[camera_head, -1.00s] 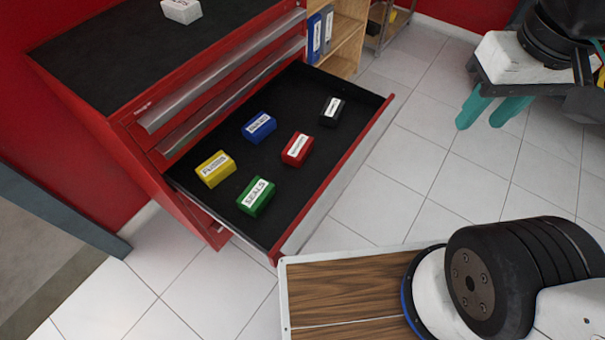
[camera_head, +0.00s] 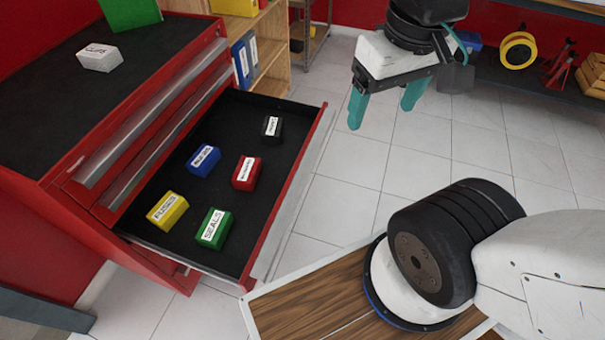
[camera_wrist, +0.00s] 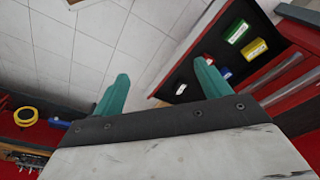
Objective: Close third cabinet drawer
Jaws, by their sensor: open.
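The red cabinet (camera_head: 60,195) stands at the left of the head view. Its third drawer (camera_head: 285,185) is pulled far out, with a black floor and a silver front edge. Several labelled boxes lie in it: yellow (camera_head: 167,211), green (camera_head: 214,229), blue (camera_head: 203,160), red (camera_head: 246,173) and black (camera_head: 271,128). The two drawers above look shut. My gripper (camera_head: 384,108) has teal fingers spread open and empty, to the right of the drawer and apart from it. In the wrist view the open drawer (camera_wrist: 185,83) shows beyond the fingers (camera_wrist: 160,88).
A white box (camera_head: 98,57) and a green box (camera_head: 130,12) are on the cabinet top. A wooden shelf with binders (camera_head: 243,60) stands behind the drawer. Yellow and red equipment (camera_head: 517,50) lies at the back right. The tiled floor right of the drawer is clear.

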